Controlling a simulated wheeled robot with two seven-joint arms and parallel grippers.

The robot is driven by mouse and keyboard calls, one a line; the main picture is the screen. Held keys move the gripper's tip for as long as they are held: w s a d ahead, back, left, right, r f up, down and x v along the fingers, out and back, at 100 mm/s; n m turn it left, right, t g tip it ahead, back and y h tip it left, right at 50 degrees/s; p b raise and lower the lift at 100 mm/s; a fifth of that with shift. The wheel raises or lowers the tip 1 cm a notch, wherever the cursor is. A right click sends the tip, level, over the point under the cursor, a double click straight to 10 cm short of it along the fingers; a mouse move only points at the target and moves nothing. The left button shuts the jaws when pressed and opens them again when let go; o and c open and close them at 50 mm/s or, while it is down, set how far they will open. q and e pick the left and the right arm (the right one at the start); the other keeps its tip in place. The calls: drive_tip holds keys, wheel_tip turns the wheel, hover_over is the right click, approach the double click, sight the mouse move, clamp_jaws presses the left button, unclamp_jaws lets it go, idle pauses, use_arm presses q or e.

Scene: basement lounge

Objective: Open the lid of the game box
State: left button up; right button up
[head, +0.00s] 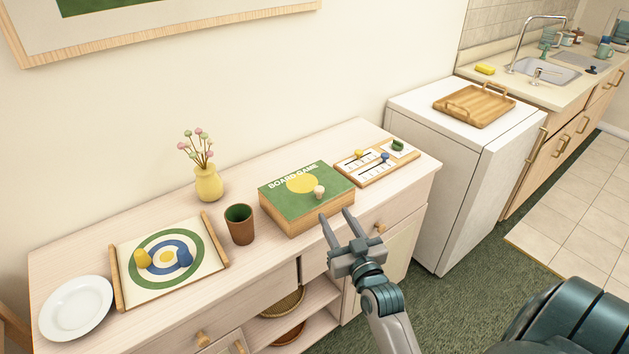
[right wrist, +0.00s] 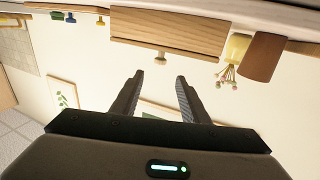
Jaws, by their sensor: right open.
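The game box (head: 292,213) stands on the pale sideboard, with a green lid marked "BOARD GAME" and a yellow disc. Its lid is closed. A small pale knob (head: 319,192) stands up near the lid's front right edge. My right gripper (head: 336,213) is open and empty in front of the box's right front corner, its fingers pointing towards it. In the upside-down right wrist view, the box's wooden side (right wrist: 185,32) and the knob (right wrist: 160,58) are ahead of the open fingers (right wrist: 159,77), with a gap between. My left gripper is not in view.
A brown cup (head: 239,226) stands close left of the box, and a yellow vase (head: 209,184) behind that. A slider board (head: 375,164) lies close right. A target board (head: 193,279) and a white plate (head: 75,307) are farther left.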

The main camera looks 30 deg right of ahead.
sight(317, 186)
drive_tip(key=p+x, duration=0.3)
drive_tip(key=x, duration=1.3)
drive_tip(key=shift+w, duration=0.4)
clamp_jaws()
